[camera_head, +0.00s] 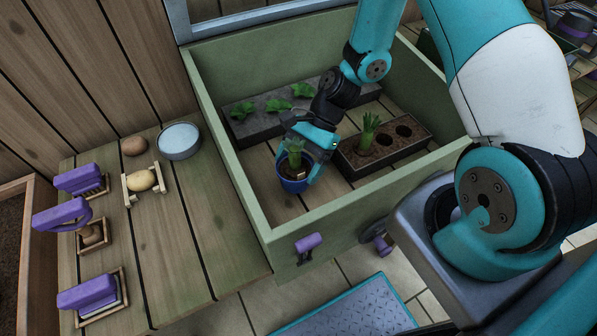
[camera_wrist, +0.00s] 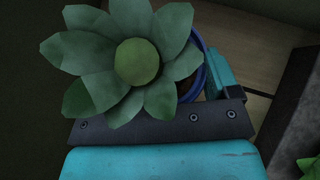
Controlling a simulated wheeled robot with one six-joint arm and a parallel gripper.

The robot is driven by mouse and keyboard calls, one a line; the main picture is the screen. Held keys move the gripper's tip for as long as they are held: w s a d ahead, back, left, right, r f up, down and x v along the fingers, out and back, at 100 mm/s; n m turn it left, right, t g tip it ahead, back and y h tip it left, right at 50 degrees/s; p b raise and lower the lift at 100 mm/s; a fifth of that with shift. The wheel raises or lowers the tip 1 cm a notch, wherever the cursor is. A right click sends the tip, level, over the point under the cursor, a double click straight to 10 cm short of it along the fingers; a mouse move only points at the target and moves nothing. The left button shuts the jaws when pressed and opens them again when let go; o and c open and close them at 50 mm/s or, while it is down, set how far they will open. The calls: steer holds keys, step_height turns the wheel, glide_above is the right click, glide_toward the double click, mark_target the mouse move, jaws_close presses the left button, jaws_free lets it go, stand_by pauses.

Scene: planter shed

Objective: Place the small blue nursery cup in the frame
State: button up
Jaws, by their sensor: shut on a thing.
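The small blue nursery cup (camera_head: 292,184) holds a green plant with pointed leaves and is inside the green wooden frame (camera_head: 228,172), near its front left corner. My gripper (camera_head: 310,160) is shut on the cup from the back right side. The cup looks upright; I cannot tell whether its base touches the slatted floor. In the wrist view the leafy plant (camera_wrist: 130,60) hides most of the cup, and only its blue rim (camera_wrist: 201,75) shows beside a gripper finger.
A brown planter box (camera_head: 375,158) with a plant and empty holes stands right of the cup. A grey tray (camera_head: 262,127) with several seedlings lies behind. The bench (camera_head: 200,230) on the left holds a grey bowl (camera_head: 180,141), round objects and purple-handled tools.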

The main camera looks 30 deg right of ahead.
step_height(320, 180, down, 4)
steer(key=shift+r, duration=0.25)
steer(key=o, duration=0.8)
steer(key=v, duration=1.2)
steer(key=s+a+r+n+h, duration=0.1)
steer(key=a+r+n, duration=0.1)
steer(key=r+n, duration=0.1)
steer(key=s+a+r+n+h, duration=0.1)
steer(key=a+r+n, duration=0.2)
steer(key=r, duration=0.3)
steer(key=s+a+r+n+h, duration=0.1)
steer(key=s+a+r+n, duration=0.1)
steer(key=a+r+n, duration=0.1)
steer(key=shift+r+n+t, duration=0.4)
steer(key=shift+r, duration=0.45)
steer(key=s+a+r+n+t+h, duration=0.1)
steer(key=s+a+r+n, duration=0.3)
steer(key=s+r+n, duration=0.4)
steer(key=s+n+t, duration=0.1)
steer(key=s+n, duration=0.2)
steer(key=s, duration=0.1)
steer(key=shift+a+r+t, duration=0.25)
steer(key=shift+t, duration=0.05)
